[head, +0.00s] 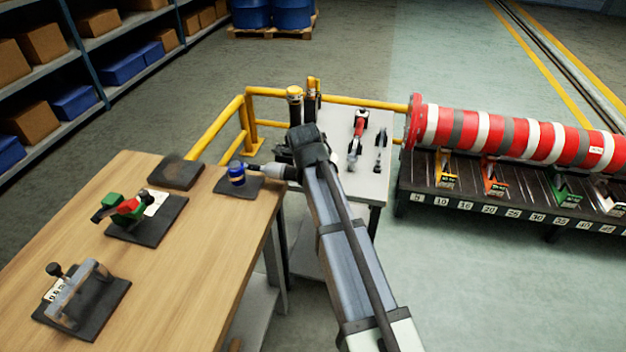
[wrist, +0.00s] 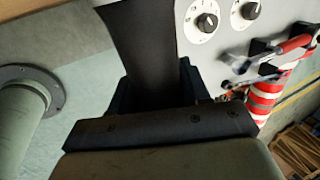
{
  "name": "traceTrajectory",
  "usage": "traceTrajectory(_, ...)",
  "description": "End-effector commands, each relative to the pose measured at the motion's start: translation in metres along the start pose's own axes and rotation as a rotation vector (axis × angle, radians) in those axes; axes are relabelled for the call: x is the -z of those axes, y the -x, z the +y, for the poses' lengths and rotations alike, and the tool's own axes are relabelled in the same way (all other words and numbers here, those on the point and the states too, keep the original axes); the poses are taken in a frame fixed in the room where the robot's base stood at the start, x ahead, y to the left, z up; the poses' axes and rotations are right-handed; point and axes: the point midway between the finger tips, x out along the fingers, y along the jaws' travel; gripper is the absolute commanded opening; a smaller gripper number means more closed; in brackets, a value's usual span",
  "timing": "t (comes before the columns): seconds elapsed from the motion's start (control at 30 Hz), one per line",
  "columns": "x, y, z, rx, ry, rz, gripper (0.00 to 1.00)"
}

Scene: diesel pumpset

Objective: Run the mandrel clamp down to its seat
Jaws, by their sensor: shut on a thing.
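My gripper (head: 292,153) is over the left end of the small white table, largely hidden by my own wrist in the head view. In the wrist view the dark jaws (wrist: 155,90) are shut around a broad dark bar (wrist: 143,45) that runs up out of them. I cannot tell whether this bar is part of the mandrel clamp; its seat is not identifiable. A grey spindle-like part (head: 268,169) lies beside my gripper, its thin tip pointing left at a blue cylinder (head: 236,175) on a dark pad.
The white table (head: 378,185) holds a red-handled tool (head: 359,125). Two gold-topped posts (head: 295,98) stand behind my gripper. The wooden bench (head: 190,265) carries several fixtures. Yellow rails (head: 215,132) and a red-and-white striped roll (head: 500,130) border the area. Two dials (wrist: 206,22) show on a white panel.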

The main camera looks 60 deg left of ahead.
Motion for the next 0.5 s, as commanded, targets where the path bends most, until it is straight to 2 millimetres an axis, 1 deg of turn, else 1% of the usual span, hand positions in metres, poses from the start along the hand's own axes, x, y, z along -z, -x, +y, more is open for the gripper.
traceTrajectory(0.5,-0.0046,0.0003,-0.0007,0.001,-0.001,-0.001,0.0)
